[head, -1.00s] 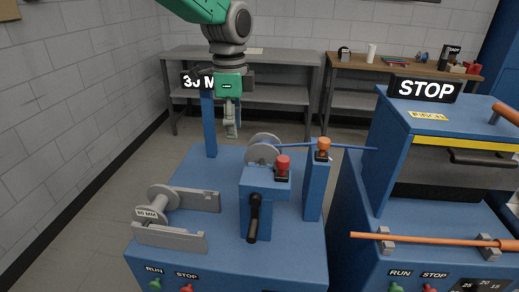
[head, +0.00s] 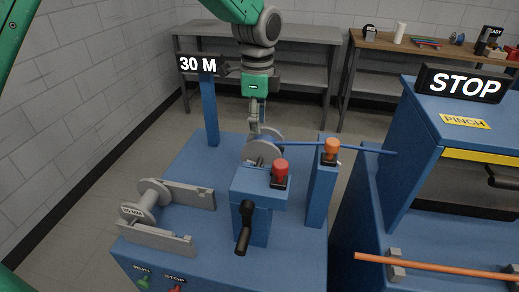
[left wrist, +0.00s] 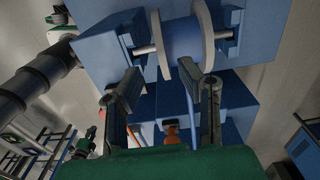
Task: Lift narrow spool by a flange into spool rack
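A spool (head: 268,143) with grey flanges and blue cable stands upright near the back of the blue machine, just behind the lever post. My left gripper (head: 254,128) hangs over it, fingers down, its tips close to the flange. In the left wrist view the fingers (left wrist: 160,72) are spread apart, and the spool (left wrist: 182,42), with blue winding between pale flanges, sits on a shaft just beyond them. The right fingertip is near a flange; contact cannot be told. Two grey notched rails (head: 182,193) at the front left hold another grey spool (head: 149,197). My right gripper is not in view.
A lever post with a red button (head: 280,170) and a post with an orange button (head: 332,150) stand close to the cable spool. A "30 M" display (head: 198,65) rises behind left. A STOP-marked machine (head: 425,110) stands right. Blue cable runs right.

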